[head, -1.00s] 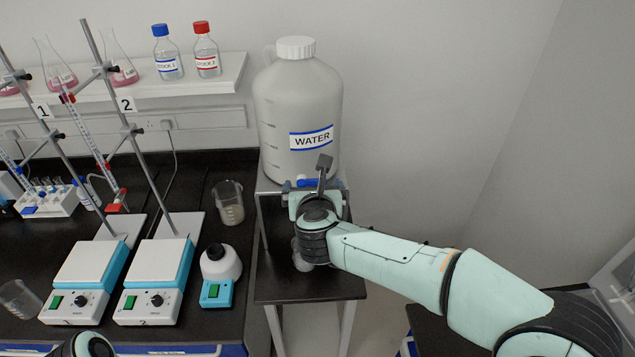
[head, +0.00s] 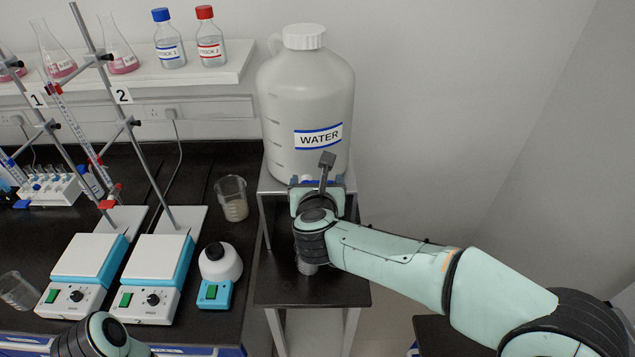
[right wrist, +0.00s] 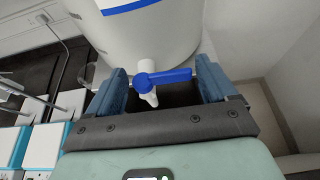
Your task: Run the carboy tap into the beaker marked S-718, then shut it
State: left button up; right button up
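The white carboy (head: 306,95) labelled WATER stands on a raised stand. Its tap shows in the right wrist view, with a white spout (right wrist: 150,96) and a blue lever (right wrist: 165,77) lying crosswise, pointing right. My right gripper (right wrist: 164,82) is open, its fingers on either side of the tap and apart from the lever. In the head view the right gripper (head: 318,187) covers most of the tap. A glass vessel (head: 307,267) stands on the lower shelf below, partly hidden by my arm; no marking is readable. My left gripper is out of view; only part of the left arm shows.
A beaker (head: 232,198) with cloudy contents stands on the bench left of the stand. Two hotplates (head: 152,277) with burette stands, a small blue-and-white device (head: 217,272) and another beaker (head: 18,291) stand further left. Bottles and flasks line the wall shelf (head: 205,75).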

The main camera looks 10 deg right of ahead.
jog(key=c, duration=0.6)
jog(key=m+h, duration=0.1)
jog(key=m+g+h, duration=0.1)
jog(key=m+h, duration=0.1)
jog(key=h, duration=0.1)
jog(key=shift+s+a+g, duration=0.25)
jog(key=shift+a+g, duration=0.05)
jog(key=shift+m, duration=0.3)
jog(key=m+g+h, duration=0.2)
jog(key=m+h, duration=0.1)
jog(key=shift+s+a+r, duration=0.1)
jog(key=shift+a, duration=0.25)
